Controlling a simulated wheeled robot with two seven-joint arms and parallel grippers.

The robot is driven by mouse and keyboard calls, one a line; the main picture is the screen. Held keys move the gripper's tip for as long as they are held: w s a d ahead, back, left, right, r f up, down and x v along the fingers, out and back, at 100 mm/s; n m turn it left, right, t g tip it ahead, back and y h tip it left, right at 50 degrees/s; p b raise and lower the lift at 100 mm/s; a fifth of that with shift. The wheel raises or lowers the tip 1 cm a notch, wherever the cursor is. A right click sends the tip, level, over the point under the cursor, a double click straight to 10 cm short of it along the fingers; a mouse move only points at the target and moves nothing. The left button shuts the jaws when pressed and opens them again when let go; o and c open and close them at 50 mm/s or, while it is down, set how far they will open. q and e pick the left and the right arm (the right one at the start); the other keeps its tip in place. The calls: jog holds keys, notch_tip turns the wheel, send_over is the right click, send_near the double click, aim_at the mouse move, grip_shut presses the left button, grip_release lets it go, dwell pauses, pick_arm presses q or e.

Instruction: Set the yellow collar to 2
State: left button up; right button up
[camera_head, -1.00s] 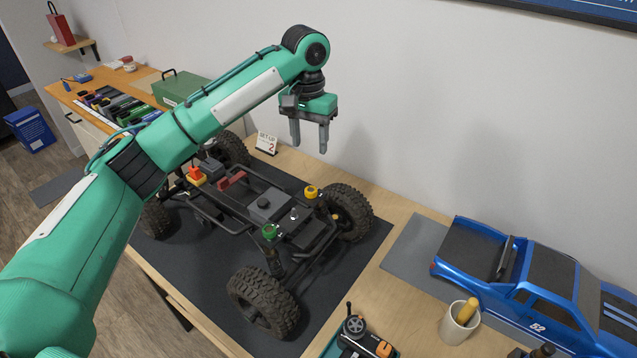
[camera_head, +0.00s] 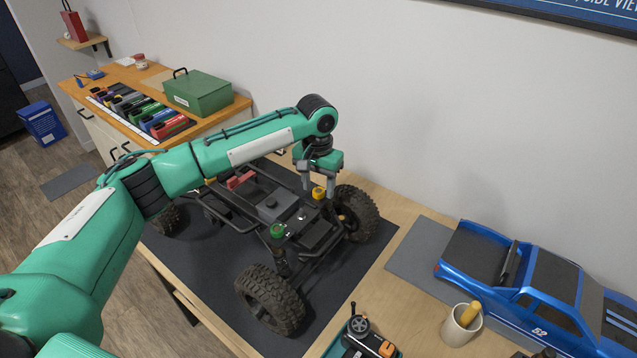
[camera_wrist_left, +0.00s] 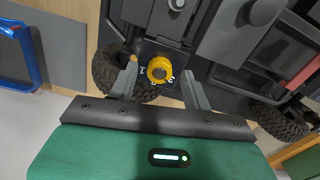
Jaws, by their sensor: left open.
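The yellow collar (camera_head: 318,193) sits at the far front corner of the crawler chassis (camera_head: 268,208), near a wheel. My left gripper (camera_head: 319,187) is open and points down over it, one finger to each side. In the left wrist view the yellow collar (camera_wrist_left: 159,70) shows between the two fingers of my left gripper (camera_wrist_left: 159,84), with gaps on both sides. Small white marks flank the collar on its dark plate, too small to read surely. A green collar (camera_head: 277,231) is at the near front corner. My right gripper is out of view.
The crawler stands on a dark mat (camera_head: 335,285) on the wooden bench. A blue truck body (camera_head: 535,285), a cup with a yellow handle (camera_head: 461,325) and a tool tray (camera_head: 362,345) lie to the right. A green box (camera_head: 198,92) stands at the back left.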

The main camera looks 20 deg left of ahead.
pick_arm(q)
jog(key=shift+f, duration=0.2)
jog(key=c, duration=1)
jog(key=shift+o, duration=0.2)
jog(key=shift+r+m+p, duration=0.2)
jog(key=shift+m+p, duration=0.3)
jog(key=shift+p, duration=0.35)
jog(key=m+p, duration=0.4)
jog(key=p, duration=0.1)
jog(key=shift+m, duration=0.4)
jog(key=m+p, duration=0.2)
jog(key=m, duration=0.1)
jog(key=shift+f+m+p, duration=0.2)
jog(key=shift+m+p, duration=0.6)
jog(key=shift+m, duration=0.6)
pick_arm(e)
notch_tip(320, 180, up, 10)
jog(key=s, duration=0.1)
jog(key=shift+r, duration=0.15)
pick_arm(q)
jog(key=shift+d, duration=0.1)
jog(key=o, duration=1)
jog(key=shift+c, duration=0.2)
